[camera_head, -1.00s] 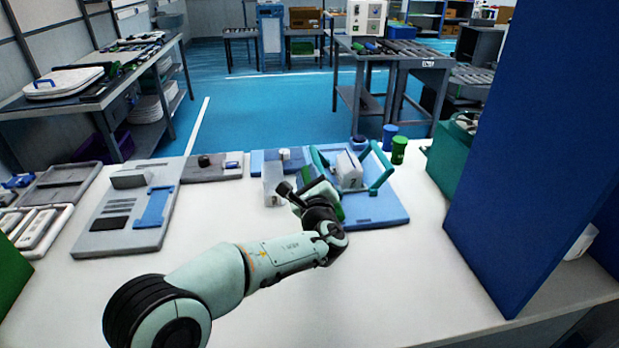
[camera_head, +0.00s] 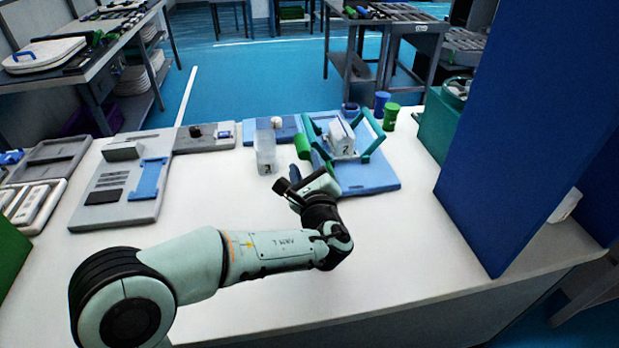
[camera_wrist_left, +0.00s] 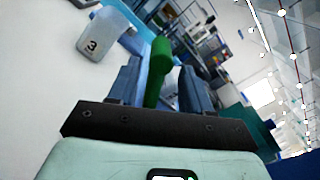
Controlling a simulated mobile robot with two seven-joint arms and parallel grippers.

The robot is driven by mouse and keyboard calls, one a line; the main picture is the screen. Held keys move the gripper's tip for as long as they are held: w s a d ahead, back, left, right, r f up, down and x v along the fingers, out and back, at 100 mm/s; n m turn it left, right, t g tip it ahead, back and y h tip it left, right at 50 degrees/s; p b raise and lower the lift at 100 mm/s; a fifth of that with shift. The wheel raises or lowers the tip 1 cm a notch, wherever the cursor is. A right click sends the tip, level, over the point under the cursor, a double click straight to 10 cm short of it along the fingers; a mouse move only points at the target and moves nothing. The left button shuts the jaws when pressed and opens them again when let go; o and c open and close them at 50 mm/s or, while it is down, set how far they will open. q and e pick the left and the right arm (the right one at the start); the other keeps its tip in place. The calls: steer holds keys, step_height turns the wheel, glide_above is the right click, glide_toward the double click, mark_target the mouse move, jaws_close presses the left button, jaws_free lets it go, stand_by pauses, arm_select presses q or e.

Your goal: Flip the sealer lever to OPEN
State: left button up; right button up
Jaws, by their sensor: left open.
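The sealer is a blue base (camera_head: 372,184) with a teal frame (camera_head: 372,147) and a white block marked 2 (camera_head: 342,139). A green lever handle (camera_head: 302,145) stands at its left side. My left gripper (camera_head: 292,181) is in front of the handle, at the near left of the sealer; its fingertips are hard to make out in the head view. In the left wrist view my left gripper (camera_wrist_left: 160,84) is open, and the green handle (camera_wrist_left: 158,65) shows between its fingers. I cannot tell whether they touch it. My right gripper is not in view.
A pale container (camera_head: 265,156) stands left of the handle; the left wrist view shows a container marked 3 (camera_wrist_left: 94,36). Blue and green cylinders (camera_head: 390,116) stand behind the sealer. A tall blue panel (camera_head: 520,140) bounds the right. The front tabletop is clear.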

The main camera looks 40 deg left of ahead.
arm_select(q)
steer(key=shift+v, duration=2.7)
